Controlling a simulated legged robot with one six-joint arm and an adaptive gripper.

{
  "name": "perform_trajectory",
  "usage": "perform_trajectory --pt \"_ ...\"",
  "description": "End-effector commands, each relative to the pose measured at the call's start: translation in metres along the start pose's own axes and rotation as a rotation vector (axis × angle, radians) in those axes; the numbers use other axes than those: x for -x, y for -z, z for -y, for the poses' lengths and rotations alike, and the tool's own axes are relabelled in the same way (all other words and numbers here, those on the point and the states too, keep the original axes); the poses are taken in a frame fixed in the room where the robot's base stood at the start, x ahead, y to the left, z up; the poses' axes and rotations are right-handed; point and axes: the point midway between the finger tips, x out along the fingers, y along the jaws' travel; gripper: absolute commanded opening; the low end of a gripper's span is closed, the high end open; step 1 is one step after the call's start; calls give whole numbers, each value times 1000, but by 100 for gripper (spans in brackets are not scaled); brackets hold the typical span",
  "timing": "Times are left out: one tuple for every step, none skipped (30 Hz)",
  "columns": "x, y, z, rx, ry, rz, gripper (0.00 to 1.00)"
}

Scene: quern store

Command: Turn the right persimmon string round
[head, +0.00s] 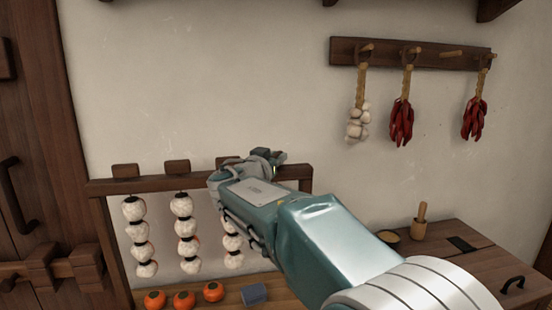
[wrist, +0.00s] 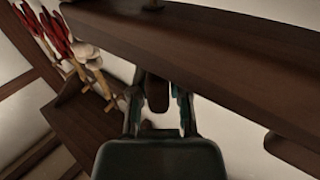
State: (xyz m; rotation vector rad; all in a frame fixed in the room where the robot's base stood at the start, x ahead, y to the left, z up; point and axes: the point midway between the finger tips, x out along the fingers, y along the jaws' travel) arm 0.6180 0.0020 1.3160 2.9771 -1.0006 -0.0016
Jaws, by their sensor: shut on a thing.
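The right persimmon string (head: 232,243) hangs under the wooden rack rail (head: 90,188). It is whitish with orange-red at its edges, and my arm hides part of it. My gripper (wrist: 158,100) has its two fingers on either side of a dark wooden block (wrist: 157,92) on the rail and is shut on it. This looks like the rightmost block, above the right string. In the head view the block (head: 228,160) is mostly hidden behind my gripper. The middle string (head: 187,235) and left string (head: 139,238) hang free, mostly white towards me.
Orange persimmons (head: 184,301) and a blue-grey block (head: 254,294) lie on the ledge below. A neighbouring rail block (wrist: 292,152) shows in the wrist view. A wall rack (head: 430,54) holds garlic and chillies. A wooden chest (head: 480,262) with a mortar stands at right.

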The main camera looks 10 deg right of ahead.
Motion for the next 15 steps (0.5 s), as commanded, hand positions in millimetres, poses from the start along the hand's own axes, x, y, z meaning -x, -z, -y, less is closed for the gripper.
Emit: perform_trajectory --pt "0 2 -1 0 30 -3 0" --pt "0 2 -1 0 49 -3 0" --pt "0 2 -1 0 77 -3 0" --pt "0 2 -1 1 99 -3 0" --pt "0 2 -1 0 121 -3 0" --pt "0 2 -1 1 152 -3 0" --pt "0 2 -1 1 174 -3 0" --pt "0 2 -1 1 195 -4 0" --pt "0 2 -1 1 220 -4 0" --pt "0 2 -1 1 238 -3 0" --pt "0 2 -1 2 255 -3 0" --pt "0 2 0 1 276 -3 0" --pt "0 2 -1 1 290 -3 0" --pt "0 2 0 1 304 -3 0" --pt "0 2 -1 1 321 -4 0"
